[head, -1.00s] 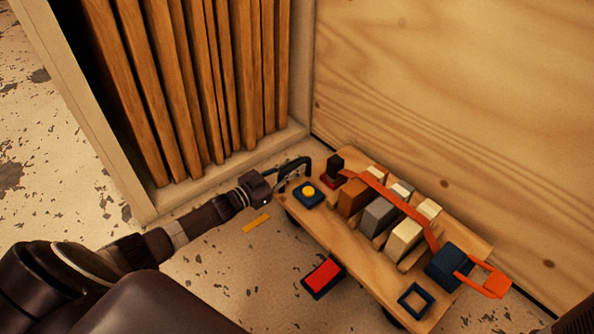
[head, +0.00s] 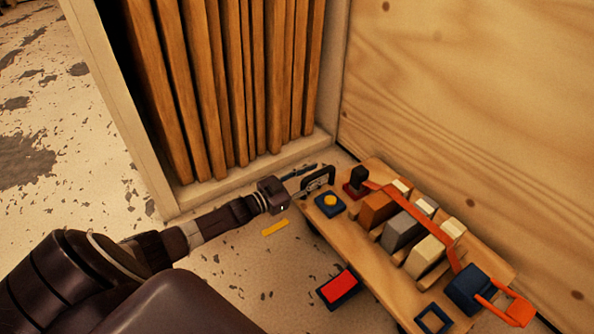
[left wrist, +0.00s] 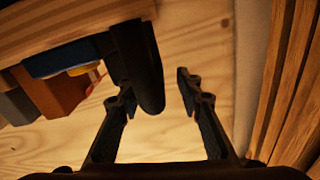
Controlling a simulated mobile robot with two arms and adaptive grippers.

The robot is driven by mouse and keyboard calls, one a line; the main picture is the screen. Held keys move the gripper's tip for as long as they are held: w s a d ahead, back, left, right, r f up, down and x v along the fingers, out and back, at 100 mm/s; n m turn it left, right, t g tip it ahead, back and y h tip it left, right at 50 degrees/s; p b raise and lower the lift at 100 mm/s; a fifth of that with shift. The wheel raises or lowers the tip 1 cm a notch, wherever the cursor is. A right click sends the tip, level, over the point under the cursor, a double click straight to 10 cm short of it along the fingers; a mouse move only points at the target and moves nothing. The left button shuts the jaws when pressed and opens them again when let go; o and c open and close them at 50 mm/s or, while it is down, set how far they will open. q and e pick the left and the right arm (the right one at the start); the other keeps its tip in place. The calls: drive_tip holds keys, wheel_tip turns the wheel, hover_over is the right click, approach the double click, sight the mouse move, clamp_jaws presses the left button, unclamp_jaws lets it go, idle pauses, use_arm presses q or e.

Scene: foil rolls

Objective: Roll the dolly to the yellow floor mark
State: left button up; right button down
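The dolly (head: 372,262) is a wooden board on dark wheels, standing at a slant beside the plywood wall. Several blocks sit on it under an orange strap (head: 420,222). A dark arched handle (head: 318,177) rises at its left end, and the handle also shows in the left wrist view (left wrist: 140,65). A yellow floor mark (head: 275,228) lies on the floor left of the dolly, just below my left gripper in the picture. My left gripper (head: 306,180) is open at the handle. In the wrist view a gap shows between its fingers, with the handle close to the left finger. My right gripper is out of view.
A cabinet (head: 120,110) with upright wooden slats stands behind the gripper, and the plywood wall (head: 460,100) runs behind the dolly. A red pad in a dark frame (head: 339,287) is beside the dolly's front edge. Stained bare floor (head: 60,160) lies open at the left.

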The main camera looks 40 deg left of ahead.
use_arm(q)
drive_tip(key=v, duration=1.1)
drive_tip(key=shift+d+r, duration=0.1)
